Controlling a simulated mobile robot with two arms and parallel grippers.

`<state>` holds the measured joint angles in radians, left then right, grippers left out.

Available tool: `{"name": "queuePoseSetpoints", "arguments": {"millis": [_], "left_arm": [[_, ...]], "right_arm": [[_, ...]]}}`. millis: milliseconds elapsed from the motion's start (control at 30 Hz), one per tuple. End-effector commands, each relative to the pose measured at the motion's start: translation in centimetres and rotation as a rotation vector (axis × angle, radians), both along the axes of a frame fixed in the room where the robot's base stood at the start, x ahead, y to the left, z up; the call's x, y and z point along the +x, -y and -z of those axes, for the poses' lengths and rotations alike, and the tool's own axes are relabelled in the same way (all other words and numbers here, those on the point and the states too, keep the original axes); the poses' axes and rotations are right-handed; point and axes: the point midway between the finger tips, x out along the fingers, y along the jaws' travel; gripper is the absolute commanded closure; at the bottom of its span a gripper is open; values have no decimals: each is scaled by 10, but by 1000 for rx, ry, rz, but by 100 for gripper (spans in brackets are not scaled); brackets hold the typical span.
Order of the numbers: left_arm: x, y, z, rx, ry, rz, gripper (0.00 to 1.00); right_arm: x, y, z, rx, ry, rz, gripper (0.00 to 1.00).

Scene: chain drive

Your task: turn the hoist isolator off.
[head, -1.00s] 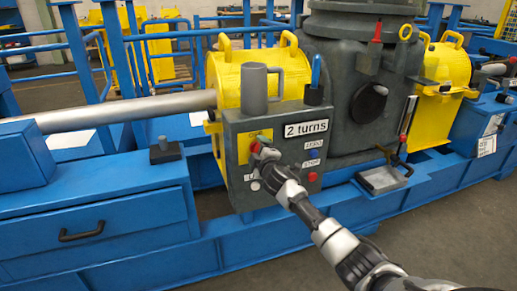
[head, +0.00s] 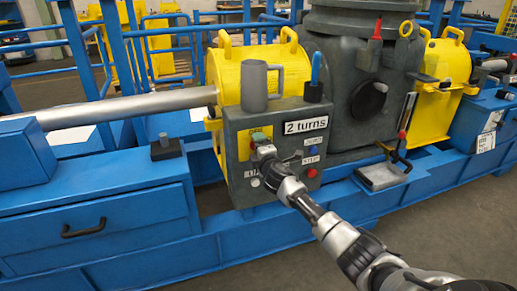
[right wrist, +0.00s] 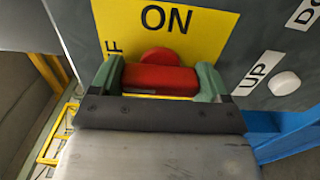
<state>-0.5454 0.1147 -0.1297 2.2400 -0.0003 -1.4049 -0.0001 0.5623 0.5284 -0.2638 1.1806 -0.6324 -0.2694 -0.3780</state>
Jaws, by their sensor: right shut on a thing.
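The isolator is a red handle (right wrist: 160,80) in front of a yellow plate (right wrist: 195,28) marked ON, with a partly hidden word ending in F at its left. The yellow plate also shows on the grey control box (head: 240,165) in the head view (head: 259,132). My right gripper (right wrist: 160,82) is shut on the red handle, with a green fingertip at each end of it. In the head view my right gripper (head: 263,148) covers the handle. The handle's exact pointing is hard to tell. My left gripper is not in view.
A grey mug (head: 254,87) stands on top. A grey tray (head: 381,176) is at right.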

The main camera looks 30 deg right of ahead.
Motion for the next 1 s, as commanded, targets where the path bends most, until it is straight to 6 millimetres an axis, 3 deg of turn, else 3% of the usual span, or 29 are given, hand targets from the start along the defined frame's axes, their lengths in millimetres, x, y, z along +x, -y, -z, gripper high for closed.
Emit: {"name": "queuePoseSetpoints", "arguments": {"millis": [167, 200, 333, 700, 1000], "left_arm": [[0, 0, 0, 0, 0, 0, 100], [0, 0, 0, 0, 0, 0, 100], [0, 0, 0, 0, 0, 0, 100], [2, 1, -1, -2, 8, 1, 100], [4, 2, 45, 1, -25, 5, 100]], "right_arm": [[0, -1, 2, -5, -4, -2, 47], [0, -1, 2, -5, -4, -2, 20], [0, -1, 2, -4, -3, -1, 0], [-8, -2, 0, -2, -3, 0, 0], [-58, -14, 0, -3, -5, -2, 0]]}}
